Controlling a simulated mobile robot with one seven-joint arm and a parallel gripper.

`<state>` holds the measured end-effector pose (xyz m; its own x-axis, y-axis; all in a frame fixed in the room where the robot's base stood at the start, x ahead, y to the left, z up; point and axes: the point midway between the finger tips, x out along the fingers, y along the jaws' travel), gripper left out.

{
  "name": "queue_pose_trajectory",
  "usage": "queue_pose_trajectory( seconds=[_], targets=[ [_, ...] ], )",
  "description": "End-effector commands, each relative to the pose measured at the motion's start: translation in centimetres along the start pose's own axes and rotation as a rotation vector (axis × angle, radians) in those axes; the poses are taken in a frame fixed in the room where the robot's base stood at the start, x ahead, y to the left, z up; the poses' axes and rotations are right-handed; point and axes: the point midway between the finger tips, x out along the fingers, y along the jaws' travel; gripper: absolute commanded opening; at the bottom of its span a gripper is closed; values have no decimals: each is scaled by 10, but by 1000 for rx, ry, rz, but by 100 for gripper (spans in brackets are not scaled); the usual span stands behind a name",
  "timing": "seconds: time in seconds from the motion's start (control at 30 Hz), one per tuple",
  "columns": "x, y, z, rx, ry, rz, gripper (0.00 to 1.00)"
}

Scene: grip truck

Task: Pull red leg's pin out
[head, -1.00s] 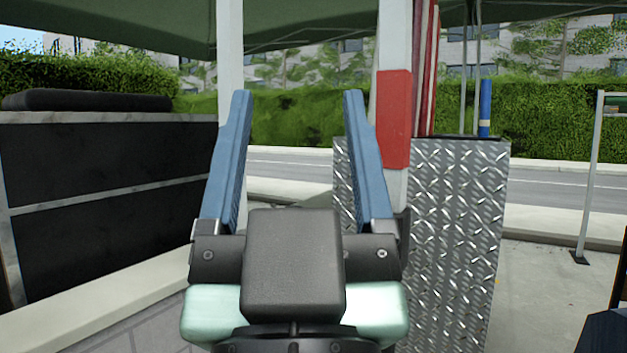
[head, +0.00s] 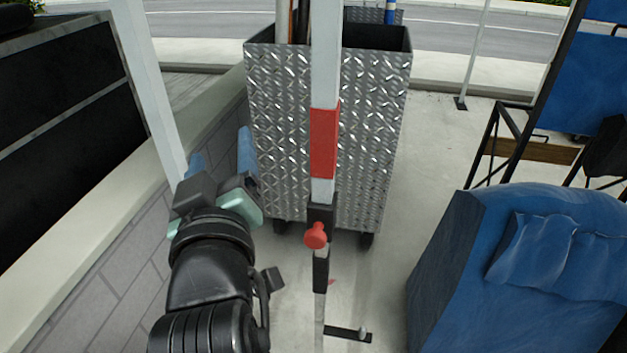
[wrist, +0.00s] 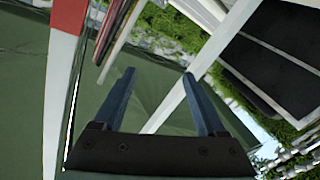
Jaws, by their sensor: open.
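The red leg (head: 325,142) is a white upright post with a red band, standing in the middle of the head view. Its pin has a round red knob (head: 316,235) that sticks out of a black sleeve below the band. My gripper (head: 220,147) is left of the leg and higher than the knob, apart from both. Its blue fingers are spread with nothing between them, as the wrist view (wrist: 159,75) also shows. The red-banded leg (wrist: 70,15) is at the left of the wrist view. The pin is not visible there.
A diamond-plate metal cart (head: 280,130) stands behind the leg. A low block wall (head: 130,230) and another white post (head: 147,85) are at left. A blue covered object (head: 530,270) is at right. Pale floor is clear between leg and blue cover. The leg has a flat foot (head: 348,335).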

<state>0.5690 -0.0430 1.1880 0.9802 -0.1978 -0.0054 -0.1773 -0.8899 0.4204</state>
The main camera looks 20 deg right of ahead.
Motion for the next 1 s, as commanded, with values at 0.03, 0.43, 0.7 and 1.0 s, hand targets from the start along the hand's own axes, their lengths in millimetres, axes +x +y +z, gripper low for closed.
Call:
queue_pose_trajectory(
  seconds=[0.03, 0.43, 0.7, 1.0],
  targets=[
    [2, 11, 9, -151, -85, 26, 74],
    [-48, 22, 168, -1857, -510, 27, 74],
    [-77, -2, 200, -2577, -536, -99, 74],
    [-58, 4, 204, -2666, -536, -109, 74]
  ],
)
